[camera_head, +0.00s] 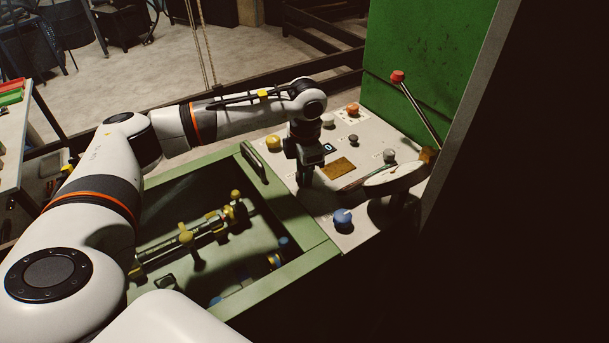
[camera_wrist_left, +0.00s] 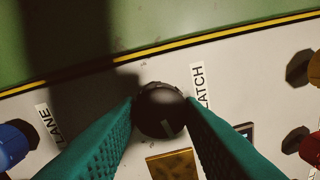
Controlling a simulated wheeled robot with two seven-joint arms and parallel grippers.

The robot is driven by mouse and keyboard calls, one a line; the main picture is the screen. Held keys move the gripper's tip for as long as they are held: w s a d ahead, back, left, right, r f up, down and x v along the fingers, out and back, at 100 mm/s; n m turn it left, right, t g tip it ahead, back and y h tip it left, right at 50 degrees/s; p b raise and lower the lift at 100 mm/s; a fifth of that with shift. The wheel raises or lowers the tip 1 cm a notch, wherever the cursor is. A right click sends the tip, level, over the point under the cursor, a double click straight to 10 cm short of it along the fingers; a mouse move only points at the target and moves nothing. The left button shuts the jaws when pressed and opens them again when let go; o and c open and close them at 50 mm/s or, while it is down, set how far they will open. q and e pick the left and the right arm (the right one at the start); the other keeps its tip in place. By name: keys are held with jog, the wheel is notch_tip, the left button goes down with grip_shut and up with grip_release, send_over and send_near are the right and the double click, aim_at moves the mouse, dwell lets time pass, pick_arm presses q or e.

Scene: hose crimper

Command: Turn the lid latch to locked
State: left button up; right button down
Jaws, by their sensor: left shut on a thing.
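The lid latch is a round black knob (camera_wrist_left: 160,110) on the pale control panel, beside a label reading "ATCH", its start hidden by my finger. A short light mark shows on the knob's lower edge in the left wrist view. The teal fingers of my left gripper (camera_wrist_left: 160,112) are shut on the knob, one on each side. In the head view my left gripper (camera_head: 304,183) points down at the panel and hides the knob. The green-framed lid (camera_head: 290,208) with a black handle (camera_head: 253,161) lies just left of the panel. My right gripper is not in view.
The panel also bears a blue knob (camera_head: 343,217), a yellow knob (camera_head: 273,143), an orange knob (camera_head: 353,109), a brass plate (camera_head: 338,168) and a grey knob (camera_head: 389,156). A red-topped lever (camera_head: 397,77) and a green cabinet (camera_head: 425,50) stand at the right.

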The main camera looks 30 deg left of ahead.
pick_arm(q)
jog(key=shift+w+m+b, duration=0.1)
jog(key=shift+m+b, duration=0.5)
jog(key=shift+m, duration=0.4)
jog(key=shift+r+m, duration=0.1)
jog(key=shift+m, duration=0.2)
jog(key=o, duration=1)
notch_tip(320, 180, up, 12)
jog(key=b, duration=0.2)
jog(key=shift+s+d, duration=0.2)
jog(key=shift+s, duration=0.1)
